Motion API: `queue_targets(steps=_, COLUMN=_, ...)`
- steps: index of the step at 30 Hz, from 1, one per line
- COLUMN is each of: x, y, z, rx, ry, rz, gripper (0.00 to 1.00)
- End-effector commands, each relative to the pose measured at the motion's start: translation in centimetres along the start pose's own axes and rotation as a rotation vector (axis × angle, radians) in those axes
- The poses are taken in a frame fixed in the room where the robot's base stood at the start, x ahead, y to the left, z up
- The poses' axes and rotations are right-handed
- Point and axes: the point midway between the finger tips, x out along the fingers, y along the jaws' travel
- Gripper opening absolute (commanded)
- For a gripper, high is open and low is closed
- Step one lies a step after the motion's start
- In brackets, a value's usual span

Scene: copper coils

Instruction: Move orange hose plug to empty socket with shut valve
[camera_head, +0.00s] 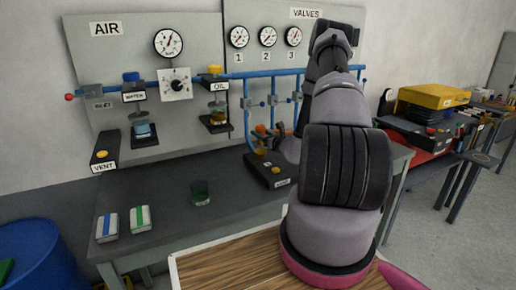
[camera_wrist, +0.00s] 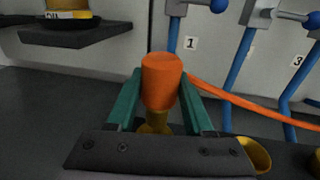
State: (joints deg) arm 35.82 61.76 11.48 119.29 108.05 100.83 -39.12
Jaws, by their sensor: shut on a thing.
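In the wrist view my gripper (camera_wrist: 162,84) is shut on the orange hose plug (camera_wrist: 162,80), its green fingers on both sides. The plug is upright, and the orange hose (camera_wrist: 245,103) runs off to the right. A yellow brass part (camera_wrist: 155,123) shows just below the plug; I cannot tell whether it is the plug's tip or a socket. A yellow socket (camera_wrist: 255,153) opens to the right. The blue pipe marked 1 (camera_wrist: 173,35) stands behind the plug, with a valve handle (camera_wrist: 200,4) lying sideways at the top edge. In the head view my arm hides most of this area.
A black shelf (camera_wrist: 75,38) juts out at upper left in the wrist view. The head view shows the grey bench (camera_head: 165,200) with a green cup (camera_head: 201,193) and two white packs, one blue-striped (camera_head: 107,226), one green-striped (camera_head: 140,220).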

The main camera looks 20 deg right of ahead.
Motion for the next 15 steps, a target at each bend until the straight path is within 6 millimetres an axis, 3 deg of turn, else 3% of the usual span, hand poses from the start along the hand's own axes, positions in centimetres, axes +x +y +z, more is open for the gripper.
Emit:
queue_targets(steps=10, x=0.0, y=0.0, z=-4.3, rx=0.001, ry=-0.001, rz=0.0, gripper=0.0)
queue_targets(steps=15, x=0.1, y=0.0, z=-5.1, rx=-0.001, ry=-0.002, rz=0.0, gripper=0.0)
